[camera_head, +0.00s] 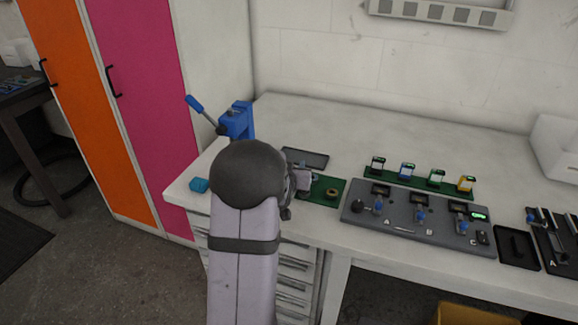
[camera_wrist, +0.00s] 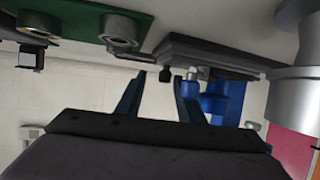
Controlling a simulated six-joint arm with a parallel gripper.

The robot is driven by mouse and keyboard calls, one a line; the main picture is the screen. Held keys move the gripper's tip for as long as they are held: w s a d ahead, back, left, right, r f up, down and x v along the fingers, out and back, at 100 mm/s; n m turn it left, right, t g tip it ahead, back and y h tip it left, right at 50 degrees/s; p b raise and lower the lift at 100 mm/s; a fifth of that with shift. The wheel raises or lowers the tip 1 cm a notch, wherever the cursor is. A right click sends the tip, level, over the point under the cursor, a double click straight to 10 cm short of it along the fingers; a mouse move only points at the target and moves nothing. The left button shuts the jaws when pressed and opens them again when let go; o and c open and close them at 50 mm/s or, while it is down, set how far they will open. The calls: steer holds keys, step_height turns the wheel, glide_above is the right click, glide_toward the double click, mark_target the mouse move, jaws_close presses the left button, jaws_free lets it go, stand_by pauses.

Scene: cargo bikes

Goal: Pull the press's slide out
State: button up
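The blue press (camera_head: 237,120) stands at the left end of the white bench, its blue-handled lever (camera_head: 195,104) raised to the left. My arm covers its lower front in the head view. In the wrist view, which looks upside down, the blue press body (camera_wrist: 222,103) shows beyond my right finger. A dark slab (camera_wrist: 195,50) with a small black knob (camera_wrist: 167,73) lies above my fingers; I cannot tell whether this is the slide. My gripper (camera_wrist: 159,77) is open and empty, the knob appearing between its fingertips. I cannot tell whether it touches anything.
A green mat (camera_head: 329,185) holds a ring-shaped part (camera_head: 332,192). To the right are a grey control panel (camera_head: 405,219), a green strip (camera_head: 420,183) with several small devices, and a black tray (camera_head: 517,248). A blue block (camera_head: 199,185) lies near the left edge.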

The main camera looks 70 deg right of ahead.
steer(key=shift+w, duration=0.15)
steer(key=shift+a, duration=0.1)
steer(key=shift+b+v, duration=0.4)
steer(key=shift+v, duration=3.2)
